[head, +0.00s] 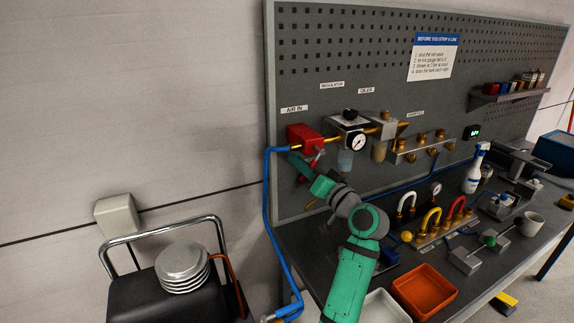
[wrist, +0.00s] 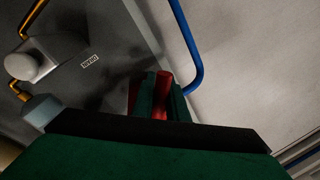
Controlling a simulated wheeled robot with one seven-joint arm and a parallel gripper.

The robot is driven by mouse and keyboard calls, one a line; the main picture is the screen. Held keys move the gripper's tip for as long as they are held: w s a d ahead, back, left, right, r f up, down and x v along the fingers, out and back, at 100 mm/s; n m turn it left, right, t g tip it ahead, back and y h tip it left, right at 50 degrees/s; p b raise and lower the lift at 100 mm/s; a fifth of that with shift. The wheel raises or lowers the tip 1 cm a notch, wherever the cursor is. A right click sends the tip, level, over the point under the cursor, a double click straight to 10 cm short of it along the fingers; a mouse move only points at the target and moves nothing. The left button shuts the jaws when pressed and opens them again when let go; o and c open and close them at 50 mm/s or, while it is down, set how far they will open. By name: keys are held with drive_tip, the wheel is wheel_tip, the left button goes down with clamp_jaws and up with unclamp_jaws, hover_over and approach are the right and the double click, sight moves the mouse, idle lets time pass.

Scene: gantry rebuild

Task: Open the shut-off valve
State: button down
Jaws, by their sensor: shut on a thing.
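The shut-off valve is a red block (head: 302,136) under the AIR IN label on the grey pegboard, with the blue hose at its left and a brass pipe at its right. My gripper (head: 296,160) is just below the valve. In the wrist view, its green fingers (wrist: 161,100) are closed around a red bar (wrist: 161,88), which appears to be the valve's handle. The fingers and wrist hide much of the handle, so its exact angle is hard to tell. The pressure gauge (head: 356,142) is to the right; its reading is too small to tell.
The blue hose (head: 268,210) runs down close to the left of my arm. A regulator (head: 350,120) and brass-fitted manifold (head: 420,148) are on the board to the right. The bench below holds an orange tray (head: 424,291), coloured hoops and a spray bottle (head: 475,168). A black cart (head: 165,300) stands at the left.

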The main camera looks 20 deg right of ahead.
drive_tip(key=shift+r, duration=0.15)
drive_tip(key=c, duration=1.7)
unclamp_jaws()
drive_tip(key=shift+c, duration=0.2)
drive_tip(key=shift+s, duration=0.1)
drive_tip(key=v, duration=1)
drive_tip(key=shift+s, duration=0.35)
drive_tip(key=shift+d, duration=0.1)
drive_tip(key=shift+c, duration=0.4)
